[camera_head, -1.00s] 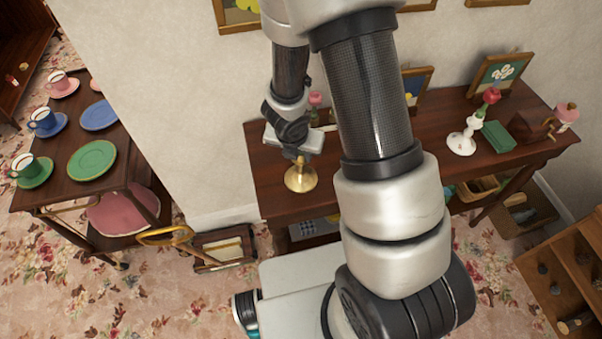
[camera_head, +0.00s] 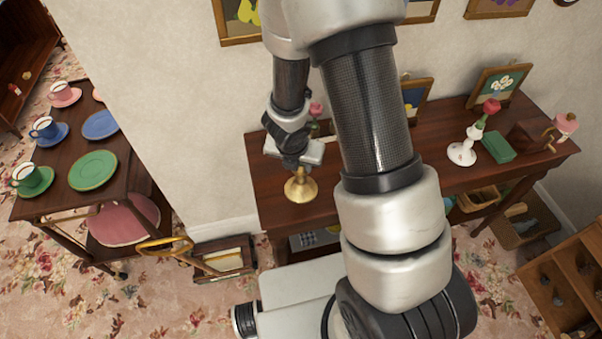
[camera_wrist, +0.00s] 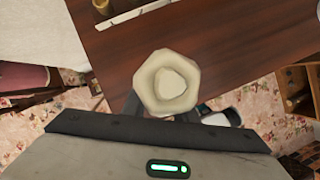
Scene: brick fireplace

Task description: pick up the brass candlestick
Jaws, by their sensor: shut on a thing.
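The brass candlestick (camera_head: 301,188) is at the left end of the dark wooden side table (camera_head: 270,214). Its round gold base shows below my gripper (camera_head: 296,166) in the head view, and its upper part is hidden by the gripper. In the wrist view a pale, many-sided top (camera_wrist: 168,84) sits between the fingers of my gripper (camera_wrist: 160,108). My gripper is shut on the candlestick, which looks upright. I cannot tell whether its base touches the table top.
A trolley with cups and plates (camera_head: 93,170) stands at the left.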

